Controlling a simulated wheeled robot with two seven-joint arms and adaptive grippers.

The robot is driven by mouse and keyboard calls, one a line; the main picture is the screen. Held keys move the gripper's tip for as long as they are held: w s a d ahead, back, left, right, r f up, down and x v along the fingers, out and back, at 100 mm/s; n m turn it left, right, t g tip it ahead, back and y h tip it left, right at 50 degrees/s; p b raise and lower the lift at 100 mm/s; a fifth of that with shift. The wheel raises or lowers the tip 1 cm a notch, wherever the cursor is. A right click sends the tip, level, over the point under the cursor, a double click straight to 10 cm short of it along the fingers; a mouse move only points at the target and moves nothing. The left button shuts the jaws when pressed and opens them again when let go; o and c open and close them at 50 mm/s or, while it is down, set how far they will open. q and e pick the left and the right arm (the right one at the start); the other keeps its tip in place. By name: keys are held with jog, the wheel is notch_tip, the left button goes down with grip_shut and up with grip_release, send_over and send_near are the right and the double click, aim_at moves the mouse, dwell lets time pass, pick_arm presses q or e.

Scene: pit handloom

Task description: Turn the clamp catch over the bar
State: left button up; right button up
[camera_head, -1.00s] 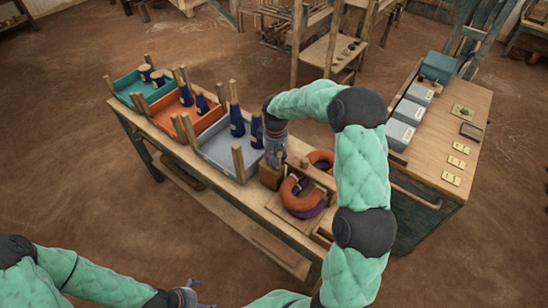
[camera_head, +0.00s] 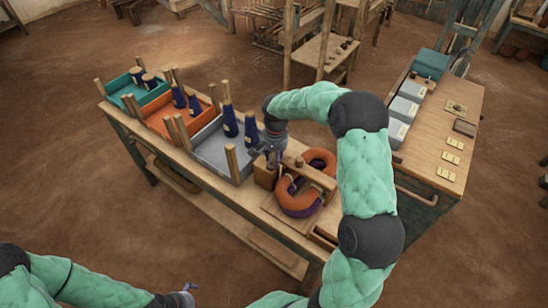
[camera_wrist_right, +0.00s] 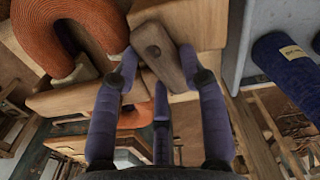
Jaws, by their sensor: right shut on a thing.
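The clamp catch (camera_wrist_right: 160,52) is a small wooden block with a dark round spot, seen in the right wrist view. My right gripper (camera_wrist_right: 157,66) is shut on it, with fingers on both sides. In the head view this gripper (camera_head: 271,157) is at the clamp's wooden end block (camera_head: 265,174), and the catch is too small to make out. The wooden bar (camera_head: 313,175) lies across the orange and purple rolls (camera_head: 296,199); they also show in the right wrist view (camera_wrist_right: 62,35). My left gripper (camera_head: 188,288) is at the bottom edge, too small to read.
A grey tray (camera_head: 217,157) with dark blue cones stands left of the clamp, then an orange tray (camera_head: 171,113) and a teal tray (camera_head: 124,88). A side table (camera_head: 462,105) with grey boxes stands at the right. Open floor lies in front of the bench.

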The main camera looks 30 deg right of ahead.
jog(key=shift+s+m, duration=0.15)
jog(key=shift+m, duration=0.85)
jog(key=o, duration=1.2)
jog(key=shift+c, duration=0.2)
notch_tip(320, 180, up, 12)
jog(key=shift+s+f, duration=0.1)
